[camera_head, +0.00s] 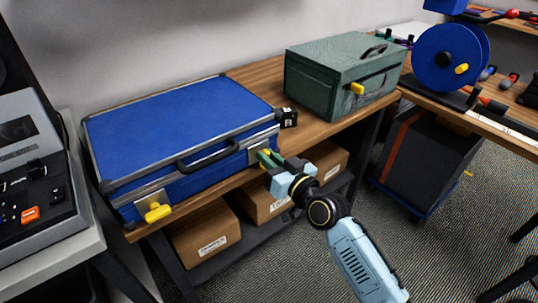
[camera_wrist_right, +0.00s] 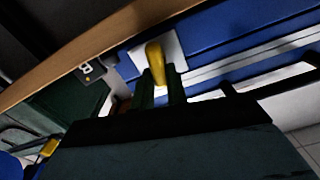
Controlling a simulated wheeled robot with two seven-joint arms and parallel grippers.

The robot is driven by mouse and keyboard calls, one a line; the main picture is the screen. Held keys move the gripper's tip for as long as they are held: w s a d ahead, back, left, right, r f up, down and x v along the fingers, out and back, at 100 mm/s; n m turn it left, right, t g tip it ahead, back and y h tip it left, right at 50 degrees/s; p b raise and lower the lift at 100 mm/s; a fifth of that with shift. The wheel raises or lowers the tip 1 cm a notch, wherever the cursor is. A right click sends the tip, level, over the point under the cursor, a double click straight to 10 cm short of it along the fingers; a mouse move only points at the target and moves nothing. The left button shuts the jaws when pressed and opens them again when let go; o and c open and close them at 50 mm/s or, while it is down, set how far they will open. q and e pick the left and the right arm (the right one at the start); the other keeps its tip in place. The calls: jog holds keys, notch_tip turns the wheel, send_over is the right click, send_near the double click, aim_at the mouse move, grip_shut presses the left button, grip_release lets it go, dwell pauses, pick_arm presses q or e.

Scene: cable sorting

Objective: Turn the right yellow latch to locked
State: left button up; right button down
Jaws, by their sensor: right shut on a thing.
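A closed blue case (camera_head: 180,120) with metal edges and a black handle (camera_head: 208,157) lies on the wooden table. Its left yellow latch (camera_head: 157,211) sticks out from a metal plate at the front left. The right yellow latch (camera_wrist_right: 154,58) stands out from its pale plate (camera_wrist_right: 172,48) in the right wrist view. My right gripper (camera_head: 269,158) is at the case's front right and is shut on this latch, hiding most of it in the head view. The dark fingers (camera_wrist_right: 161,93) sit at the latch's lower end. My left gripper is not in view.
A black tag marked B (camera_head: 288,117) stands beside the case's right end. A green toolbox (camera_head: 330,85) with a yellow latch stands farther right. Cardboard boxes (camera_head: 205,232) sit on the shelf below.

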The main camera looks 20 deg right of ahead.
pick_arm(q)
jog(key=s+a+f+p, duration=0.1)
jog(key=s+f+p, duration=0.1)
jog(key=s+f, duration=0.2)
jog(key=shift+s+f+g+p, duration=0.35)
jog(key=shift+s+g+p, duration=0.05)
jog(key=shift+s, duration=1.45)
pick_arm(e)
jog(key=shift+w+d+f+m, duration=0.1)
jog(key=shift+d+f+m, duration=0.1)
jog(key=shift+m, duration=2.4)
jog(key=shift+w+d+f+m, duration=0.15)
jog(key=shift+f+m, duration=0.1)
jog(key=shift+m, duration=2.35)
jog(key=shift+s+d+f+m, duration=0.1)
jog(key=shift+d+f+m, duration=0.1)
jog(key=shift+m, duration=2.4)
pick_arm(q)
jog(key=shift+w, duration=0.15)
pick_arm(e)
jog(key=c, duration=1.4)
grip_release()
